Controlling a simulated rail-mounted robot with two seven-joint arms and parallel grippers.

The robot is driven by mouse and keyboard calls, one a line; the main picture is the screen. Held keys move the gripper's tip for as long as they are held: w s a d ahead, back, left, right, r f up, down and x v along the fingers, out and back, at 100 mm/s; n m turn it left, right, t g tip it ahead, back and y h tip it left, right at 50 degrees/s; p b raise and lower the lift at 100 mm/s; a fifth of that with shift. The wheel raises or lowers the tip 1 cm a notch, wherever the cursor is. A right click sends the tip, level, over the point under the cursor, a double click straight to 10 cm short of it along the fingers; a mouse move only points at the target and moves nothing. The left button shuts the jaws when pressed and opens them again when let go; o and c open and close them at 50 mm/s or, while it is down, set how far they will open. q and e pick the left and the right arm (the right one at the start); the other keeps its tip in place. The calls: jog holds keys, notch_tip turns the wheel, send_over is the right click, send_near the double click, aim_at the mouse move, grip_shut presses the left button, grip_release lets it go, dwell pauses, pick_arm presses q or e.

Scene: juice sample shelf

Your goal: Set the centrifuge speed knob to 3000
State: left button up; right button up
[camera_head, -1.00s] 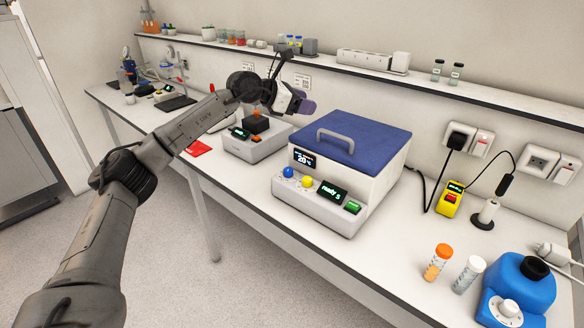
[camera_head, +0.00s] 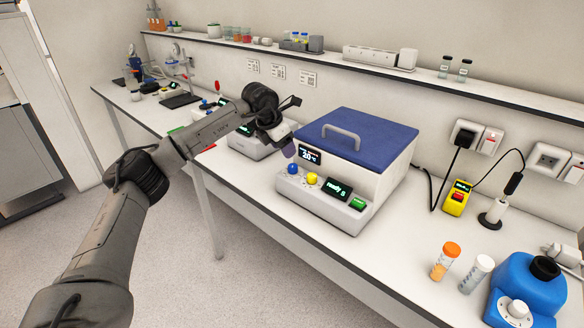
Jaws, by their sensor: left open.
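The centrifuge (camera_head: 384,185) is a white box with a closed blue lid (camera_head: 358,140) and a grey handle. Its front panel carries a blue knob (camera_head: 293,169), a yellow knob (camera_head: 312,179), a lit display (camera_head: 337,189) and a green button (camera_head: 357,204). Another small display (camera_head: 310,155) sits above the knobs. I cannot tell which knob sets the speed. My left gripper (camera_head: 287,146) is open, just left of the centrifuge's upper front corner, above and behind the blue knob. Its fingers are partly hidden. My right gripper is not in view.
A smaller grey device (camera_head: 250,147) stands behind my left arm, partly hidden. An orange-capped tube (camera_head: 445,261), a white-capped tube (camera_head: 475,274) and a blue device (camera_head: 530,288) stand at the right. A yellow meter (camera_head: 456,198) stands by the wall. A shelf (camera_head: 480,92) runs above.

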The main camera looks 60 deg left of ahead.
aim_at(293, 166)
pick_arm(q)
jog(key=b+x, duration=0.1)
jog(key=x, duration=0.5)
jog(key=shift+w+f, duration=0.2)
jog(key=shift+f, duration=0.15)
jog(key=shift+w+f+b, duration=0.3)
jog(key=shift+f+b, duration=0.1)
jog(key=shift+f, duration=0.25)
